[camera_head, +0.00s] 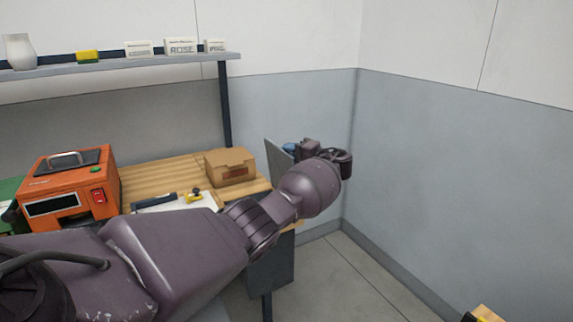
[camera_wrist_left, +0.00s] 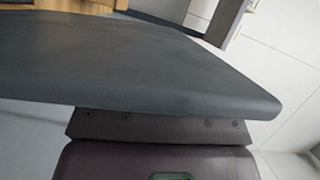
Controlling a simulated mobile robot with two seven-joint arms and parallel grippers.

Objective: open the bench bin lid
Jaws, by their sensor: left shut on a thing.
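The bench bin lid (camera_head: 276,157) shows as a thin grey panel, tilted up steeply beyond the right end of the workbench. The dark grey bin (camera_head: 272,262) hangs below the bench's right end, partly behind my arm. My left gripper (camera_head: 297,150) is at the lid's right side and shut on it; my own wrist hides part of the grip. In the left wrist view the lid (camera_wrist_left: 130,60) fills much of the picture as a broad dark grey panel right in front of the gripper. The fingertips are hidden there. My right gripper is not in view.
The wooden bench (camera_head: 160,176) holds an orange machine (camera_head: 68,187), a cardboard box (camera_head: 230,166) and a white board with tools (camera_head: 175,202). A shelf (camera_head: 120,65) runs above. Grey walls (camera_head: 455,180) meet in a corner close behind the gripper.

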